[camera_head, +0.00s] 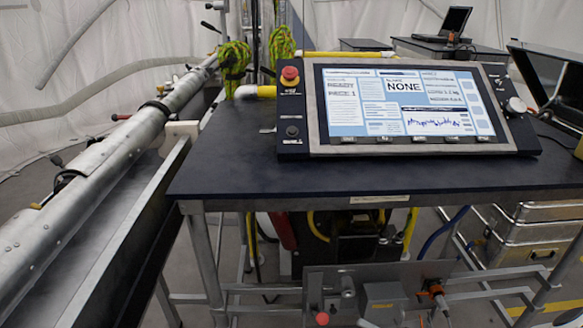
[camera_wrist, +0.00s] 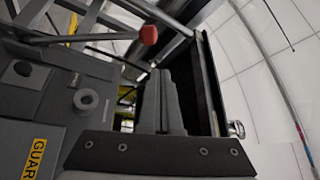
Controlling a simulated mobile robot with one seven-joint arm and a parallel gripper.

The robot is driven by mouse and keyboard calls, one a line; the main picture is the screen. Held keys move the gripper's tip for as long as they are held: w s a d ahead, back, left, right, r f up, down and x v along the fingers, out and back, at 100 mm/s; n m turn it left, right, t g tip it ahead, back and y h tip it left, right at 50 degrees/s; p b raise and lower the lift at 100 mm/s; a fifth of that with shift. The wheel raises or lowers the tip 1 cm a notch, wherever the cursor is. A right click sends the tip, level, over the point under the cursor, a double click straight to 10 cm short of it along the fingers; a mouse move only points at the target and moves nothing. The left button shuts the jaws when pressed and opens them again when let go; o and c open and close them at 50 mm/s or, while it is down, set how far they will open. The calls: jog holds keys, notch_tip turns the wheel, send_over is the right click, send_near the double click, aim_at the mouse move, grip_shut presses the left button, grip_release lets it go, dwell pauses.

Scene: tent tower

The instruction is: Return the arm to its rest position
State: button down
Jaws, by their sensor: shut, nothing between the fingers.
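My gripper (camera_wrist: 163,76) shows in the wrist view, with its dark fingers together and nothing between them. A grey mounting plate with screws lies across the bottom of that view. My arm and gripper do not show in the head view, so the arm's overall pose is hidden. In the wrist view a red knob (camera_wrist: 148,35) shows beyond the fingers, apart from them. A grey block with a round boss (camera_wrist: 86,99) and a yellow label (camera_wrist: 36,158) reading "GUAR" are to the left.
In the head view a dark table (camera_head: 330,178) carries a control panel (camera_head: 405,108) with a red button (camera_head: 289,75). A long metal tube (camera_head: 95,165) runs along the left. Metal cases (camera_head: 530,235) stand at the right. The table's front left top is clear.

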jog(key=s+a+r+g+h, duration=0.15)
jog(key=s+r+h, duration=0.4)
jog(key=r, duration=0.65)
jog(key=s+a+r+g+h, duration=0.15)
jog(key=s+r+h, duration=0.25)
jog(key=r+h, duration=0.5)
jog(key=s+a+r+g+h, duration=0.1)
jog(key=s+a+r+h, duration=0.3)
jog(key=r, duration=1)
notch_tip(320, 180, up, 20)
jog(key=d+p, duration=0.1)
jog(key=p, duration=1.9)
jog(key=shift+s, duration=0.45)
jog(key=shift+d+f+h, duration=0.1)
jog(key=shift+d+h, duration=0.05)
jog(key=shift+h, duration=0.1)
